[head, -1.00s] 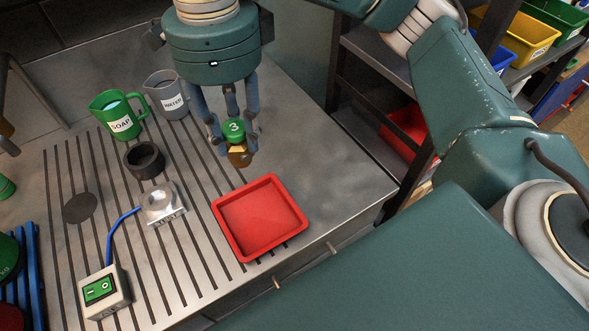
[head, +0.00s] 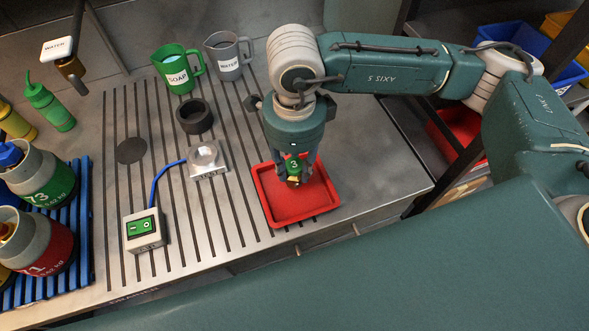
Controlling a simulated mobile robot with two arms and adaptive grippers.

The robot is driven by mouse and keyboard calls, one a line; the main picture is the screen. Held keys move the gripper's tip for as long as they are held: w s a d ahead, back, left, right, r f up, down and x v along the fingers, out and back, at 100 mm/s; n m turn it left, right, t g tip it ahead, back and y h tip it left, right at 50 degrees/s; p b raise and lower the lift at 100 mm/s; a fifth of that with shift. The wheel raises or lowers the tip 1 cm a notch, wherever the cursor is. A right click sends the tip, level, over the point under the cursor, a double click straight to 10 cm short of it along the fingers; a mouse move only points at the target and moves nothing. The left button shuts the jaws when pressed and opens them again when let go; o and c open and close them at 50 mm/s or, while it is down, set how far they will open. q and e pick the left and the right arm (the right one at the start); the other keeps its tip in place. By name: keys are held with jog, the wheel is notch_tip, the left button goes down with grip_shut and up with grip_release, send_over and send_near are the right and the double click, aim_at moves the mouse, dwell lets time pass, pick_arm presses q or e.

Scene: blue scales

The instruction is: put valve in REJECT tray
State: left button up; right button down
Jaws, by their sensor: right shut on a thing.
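The valve (head: 293,166) has a green cap marked 3 and a brass body. My right gripper (head: 296,178) is shut on it, pointing down. The gripper and valve are over the red tray (head: 302,219), in front of its far part as seen from the head. I cannot tell whether the valve touches the tray floor. No label shows on the tray, and its visible floor is empty. My left gripper is not in view.
A black ring (head: 194,117), a green SOAP jug (head: 178,70) and a grey WATER jug (head: 228,62) stand behind. Gas cylinders (head: 42,176) stand at the left.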

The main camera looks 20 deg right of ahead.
aim_at(294, 175)
notch_tip(294, 175, down, 3)
jog(key=shift+r, duration=0.1)
jog(key=shift+f, duration=0.25)
jog(key=c, duration=1.3)
grip_release()
jog(key=shift+c, duration=0.2)
